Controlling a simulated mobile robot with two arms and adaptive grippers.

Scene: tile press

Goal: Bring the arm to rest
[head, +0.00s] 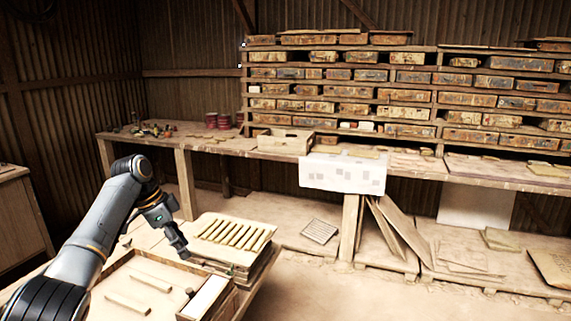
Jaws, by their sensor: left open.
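My left arm reaches in from the lower left of the head view. Its gripper (182,250) is open and points down, over the near table between the wooden tray (130,262) and the board with slats (232,236). I see nothing held between its fingers. My right gripper is not in view.
The shallow tray holds a few pale sticks and a white block (204,296). A long workbench (400,165) runs along the back wall, with a wooden box (285,142) on it and shelves of drawers above. Boards (392,232) lean under it. Floor at the lower right is clear.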

